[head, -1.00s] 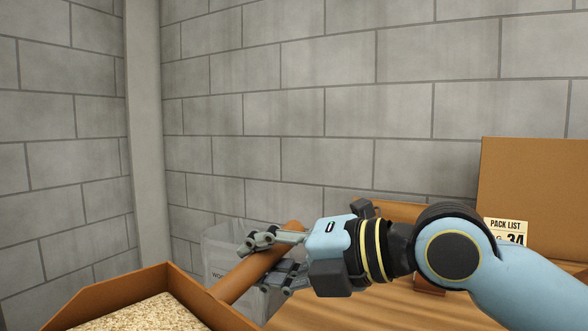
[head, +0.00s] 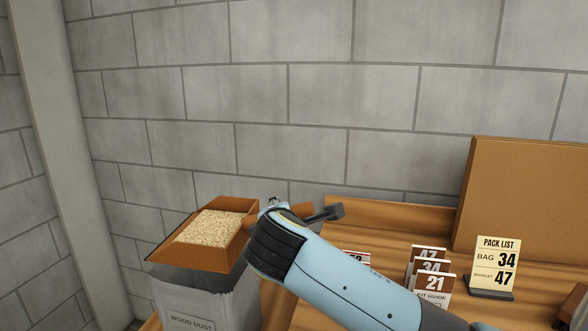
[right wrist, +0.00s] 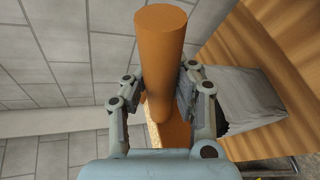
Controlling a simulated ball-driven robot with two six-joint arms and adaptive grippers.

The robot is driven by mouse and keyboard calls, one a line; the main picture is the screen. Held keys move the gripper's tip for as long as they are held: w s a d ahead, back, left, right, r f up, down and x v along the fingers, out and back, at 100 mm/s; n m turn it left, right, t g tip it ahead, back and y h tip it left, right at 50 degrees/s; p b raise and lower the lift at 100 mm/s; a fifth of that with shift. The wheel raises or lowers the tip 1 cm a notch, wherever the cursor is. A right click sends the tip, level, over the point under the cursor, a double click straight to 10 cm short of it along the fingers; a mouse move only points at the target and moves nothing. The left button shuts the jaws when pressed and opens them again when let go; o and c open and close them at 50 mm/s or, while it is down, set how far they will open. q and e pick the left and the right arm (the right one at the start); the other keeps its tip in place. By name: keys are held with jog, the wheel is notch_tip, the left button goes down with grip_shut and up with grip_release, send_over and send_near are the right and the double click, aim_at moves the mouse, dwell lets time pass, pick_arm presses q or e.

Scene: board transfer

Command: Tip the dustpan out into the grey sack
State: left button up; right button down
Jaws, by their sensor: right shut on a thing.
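The brown dustpan (head: 190,257), with a heap of pale wood dust (head: 214,229) in it, is over the mouth of the grey sack (head: 225,296) in the head view. I cannot tell whether the pan touches the sack's rim. The sack bears a "WOOD DUST" label and its opening is mostly hidden by the pan. My right gripper (head: 273,205) is at the pan's right side, partly hidden behind my wrist. In the right wrist view its fingers (right wrist: 152,103) are shut on the dustpan's round handle (right wrist: 160,45). My left gripper is not in view.
A wooden table (head: 318,312) lies to the right of the sack. On it stand several number cards (head: 434,289), a pack list sign (head: 497,262) and a large brown board (head: 525,200). A block wall (head: 300,100) closes off the back.

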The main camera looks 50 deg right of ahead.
jog(key=s+d+r+m+g, duration=0.1)
jog(key=s+d+r+m+g+h+p, duration=0.1)
jog(key=shift+d+r+g+h, duration=0.1)
jog(key=shift+r+g+h, duration=0.2)
jog(key=shift+r, duration=0.1)
jog(key=shift+w+r+p, duration=0.1)
jog(key=shift+r+p, duration=0.1)
jog(key=shift+p, duration=0.2)
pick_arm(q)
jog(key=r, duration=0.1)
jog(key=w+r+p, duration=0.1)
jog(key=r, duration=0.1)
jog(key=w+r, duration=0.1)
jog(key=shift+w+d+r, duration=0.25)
pick_arm(e)
jog(key=w+a+r+n+g, duration=0.2)
jog(key=w+r, duration=0.1)
jog(key=w, duration=0.3)
jog(key=w+a+r+n+g+h, duration=0.1)
jog(key=w+r+n+g, duration=0.1)
jog(key=w, duration=0.5)
jog(key=w+a+r+n+g, duration=0.2)
jog(key=w+r+n, duration=0.2)
jog(key=w+r, duration=0.2)
jog(key=shift+w+a+h, duration=0.3)
jog(key=shift+a+h, duration=0.05)
jog(key=shift+h, duration=0.05)
